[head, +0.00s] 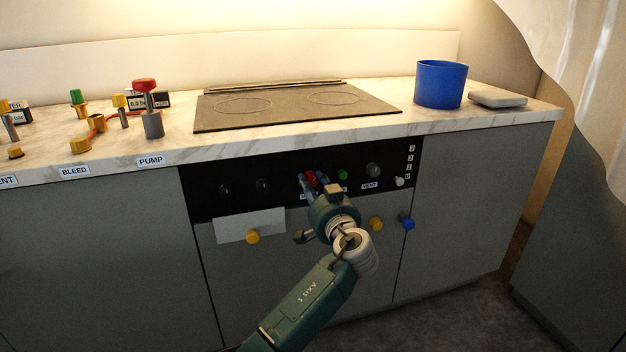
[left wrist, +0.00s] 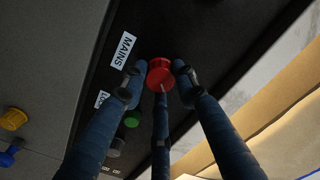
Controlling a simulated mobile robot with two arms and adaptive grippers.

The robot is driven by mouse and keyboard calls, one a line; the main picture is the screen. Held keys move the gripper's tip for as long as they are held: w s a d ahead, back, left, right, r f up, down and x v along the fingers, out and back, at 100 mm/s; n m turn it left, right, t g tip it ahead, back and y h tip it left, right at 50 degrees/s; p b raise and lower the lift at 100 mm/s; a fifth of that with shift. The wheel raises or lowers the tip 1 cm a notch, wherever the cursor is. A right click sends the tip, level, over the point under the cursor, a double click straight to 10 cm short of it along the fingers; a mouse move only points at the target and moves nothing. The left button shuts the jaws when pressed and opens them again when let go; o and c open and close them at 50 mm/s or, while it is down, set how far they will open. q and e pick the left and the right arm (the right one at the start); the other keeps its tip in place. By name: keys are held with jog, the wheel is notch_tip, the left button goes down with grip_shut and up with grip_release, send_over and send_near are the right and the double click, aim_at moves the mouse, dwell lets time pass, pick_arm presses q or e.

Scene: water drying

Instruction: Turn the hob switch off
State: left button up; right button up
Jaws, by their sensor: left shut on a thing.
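The hob (head: 298,104) lies flat in the marble counter, above the black control panel (head: 232,186). A red knob (head: 311,178) on this panel also shows in the left wrist view (left wrist: 160,73), beside a label reading MAINS (left wrist: 123,50). No label reading hob is legible, so I cannot tell which control is the hob switch. My left gripper (head: 312,181) is at the panel, with its blue fingers around the red knob and shut on it. In the left wrist view the gripper (left wrist: 157,80) has fingertips on both sides of the knob. My right gripper is not in view.
A green knob (head: 343,174) and a grey VENT knob (head: 373,169) are right of the red one. Yellow (head: 376,223) and blue (head: 407,222) knobs sit lower. A blue pot (head: 441,85) stands right of the hob. Several valves stand at left, near the PUMP label (head: 151,160).

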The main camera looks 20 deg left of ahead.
pick_arm(q)
jog(key=m+p, duration=0.1)
jog(key=m, duration=0.1)
jog(key=m+p, duration=0.1)
jog(key=shift+r+m, duration=0.2)
jog(key=shift+m, duration=0.2)
jog(key=m+p, duration=0.3)
jog(key=m, duration=0.2)
jog(key=shift+f+m, duration=0.1)
jog(key=shift+m, duration=0.2)
jog(key=shift+d+m+p, duration=0.1)
jog(key=shift+m+p, duration=0.2)
jog(key=shift+p, duration=0.05)
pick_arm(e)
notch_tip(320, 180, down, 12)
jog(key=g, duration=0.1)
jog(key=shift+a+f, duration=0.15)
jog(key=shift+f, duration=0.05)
pick_arm(q)
jog(key=o, duration=1.1)
jog(key=shift+f, duration=0.1)
jog(key=shift+o, duration=0.2)
jog(key=v, duration=1.2)
